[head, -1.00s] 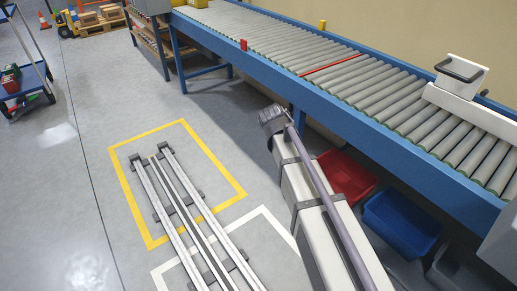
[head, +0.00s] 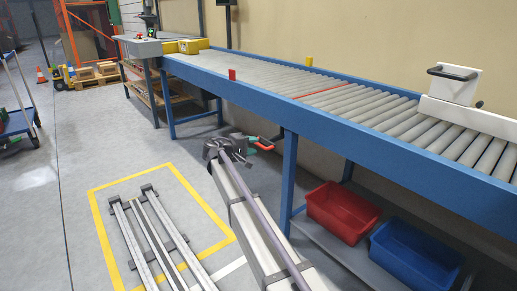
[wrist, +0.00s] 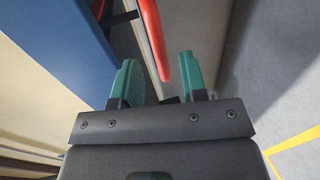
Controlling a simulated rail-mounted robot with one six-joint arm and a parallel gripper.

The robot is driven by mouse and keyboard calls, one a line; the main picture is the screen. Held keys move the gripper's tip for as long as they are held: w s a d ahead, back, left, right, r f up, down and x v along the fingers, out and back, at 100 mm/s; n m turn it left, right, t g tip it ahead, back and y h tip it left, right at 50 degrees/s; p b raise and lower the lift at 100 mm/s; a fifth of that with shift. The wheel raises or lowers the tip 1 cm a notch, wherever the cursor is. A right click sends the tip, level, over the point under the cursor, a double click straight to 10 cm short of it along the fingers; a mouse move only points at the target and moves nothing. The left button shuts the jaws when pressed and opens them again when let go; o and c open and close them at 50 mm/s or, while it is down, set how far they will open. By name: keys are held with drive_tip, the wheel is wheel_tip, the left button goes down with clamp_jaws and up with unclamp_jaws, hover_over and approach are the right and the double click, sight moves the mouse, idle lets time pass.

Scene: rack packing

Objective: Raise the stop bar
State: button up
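A red-gripped handle (head: 276,138) shows below the conveyor's near side, just beyond my gripper (head: 260,146). In the wrist view, the red grip (wrist: 155,40) runs down from the top towards the space between the green fingers of my gripper (wrist: 160,75). The fingers are apart and not closed on it. I cannot tell whether the grip's lower end is between them or beyond them.
The blue conveyor frame (head: 270,103) and its leg (head: 289,180) stand close to the right of my gripper. Red (head: 340,212) and blue (head: 405,262) bins sit on a low shelf. A white block with a handle (head: 452,85) stands on the rollers.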

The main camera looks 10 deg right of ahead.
sight(258, 144)
drive_tip(key=x, duration=0.3)
drive_tip(key=shift+w+d+f, duration=0.1)
drive_tip(key=shift+w+d, duration=0.1)
drive_tip(key=shift+d, duration=0.15)
clamp_jaws()
